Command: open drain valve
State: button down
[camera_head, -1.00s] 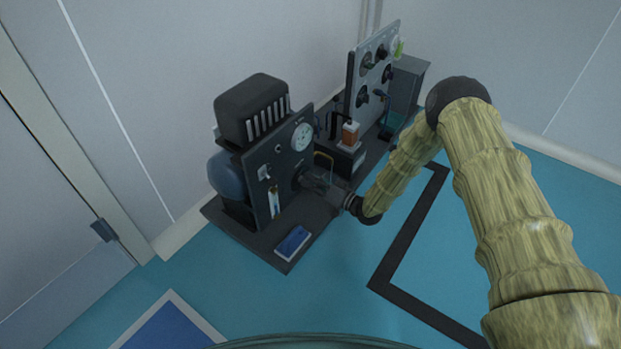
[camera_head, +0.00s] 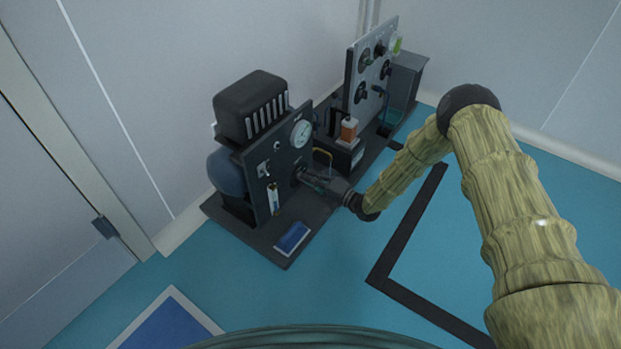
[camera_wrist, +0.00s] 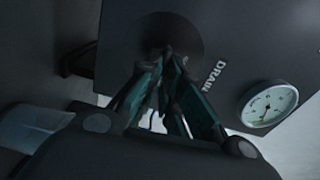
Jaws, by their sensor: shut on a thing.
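The drain valve (camera_wrist: 170,38) is a dark round knob on the dark front panel, beside the word DRAIN in the wrist view. My gripper (camera_wrist: 168,66) is at the knob, with its teal-edged fingers drawn together on it. The fingers hide much of the valve's handle, so its exact angle cannot be told. In the head view my gripper (camera_head: 304,174) reaches the lower right part of the compressor's front panel (camera_head: 268,200). The valve itself is hidden there behind the gripper.
A pressure gauge (camera_wrist: 269,105) is on the same panel. A blue tank (camera_head: 226,173) and a black finned block (camera_head: 252,108) sit behind it. A small blue pad (camera_head: 293,238) lies on the dark base. A second panel with several knobs (camera_head: 372,65) stands farther back.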

jog(key=shift+w+d+m, duration=0.1)
jog(key=shift+d+m, duration=0.1)
jog(key=shift+m, duration=0.3)
jog(key=c, duration=1.6)
grip_release()
jog(key=shift+f, duration=0.1)
jog(key=shift+a, duration=0.1)
jog(key=v, duration=1.2)
